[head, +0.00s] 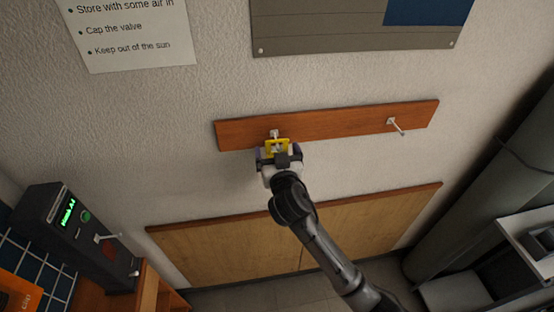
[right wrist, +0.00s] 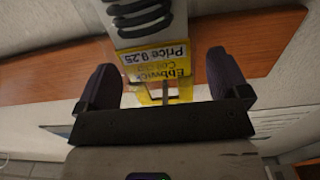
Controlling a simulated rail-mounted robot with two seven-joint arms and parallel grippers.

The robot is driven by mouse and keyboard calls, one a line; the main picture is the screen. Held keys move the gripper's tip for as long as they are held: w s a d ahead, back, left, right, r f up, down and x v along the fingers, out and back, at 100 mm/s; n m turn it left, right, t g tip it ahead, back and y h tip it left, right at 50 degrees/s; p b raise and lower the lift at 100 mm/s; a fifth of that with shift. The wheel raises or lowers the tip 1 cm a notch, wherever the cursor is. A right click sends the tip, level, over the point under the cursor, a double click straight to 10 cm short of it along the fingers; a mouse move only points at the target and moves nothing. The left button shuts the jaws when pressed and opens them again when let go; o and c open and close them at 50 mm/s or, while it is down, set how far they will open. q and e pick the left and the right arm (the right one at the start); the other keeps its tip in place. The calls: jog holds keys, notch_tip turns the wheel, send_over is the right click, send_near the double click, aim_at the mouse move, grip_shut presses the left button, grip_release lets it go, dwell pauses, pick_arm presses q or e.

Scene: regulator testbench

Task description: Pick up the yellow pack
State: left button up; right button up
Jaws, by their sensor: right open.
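The yellow pack (head: 277,143) is at the left end of the wooden wall board, at the peg there. In the right wrist view the pack (right wrist: 155,60) has a yellow label with upside-down print reading "Price 9.25" and a pale part with black coils above it. My right gripper (head: 279,153) is at the pack and open. In the right wrist view its dark fingers (right wrist: 165,82) stand on either side of the pack's yellow end, with visible gaps. The gripper body hides the pack's near end. My left gripper is not in view.
The wooden board (head: 335,118) has a second, bare peg (head: 397,127) at the right. A lower wood panel (head: 345,230) runs below. A dark device with a green display (head: 68,215) stands at the left. Grey pipes (head: 485,180) are at the right.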

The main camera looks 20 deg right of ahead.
jog(key=shift+w, duration=0.15)
jog(key=shift+c, duration=0.2)
jog(key=shift+c, duration=0.8)
jog(key=c, duration=0.8)
jog(key=shift+r, duration=0.1)
jog(key=shift+r+b, duration=0.35)
jog(key=shift+r, duration=0.2)
jog(key=s+a+b, duration=0.3)
jog(key=s, duration=1.4)
jog(key=shift+s+a+r, duration=0.15)
jog(key=shift+s, duration=0.25)
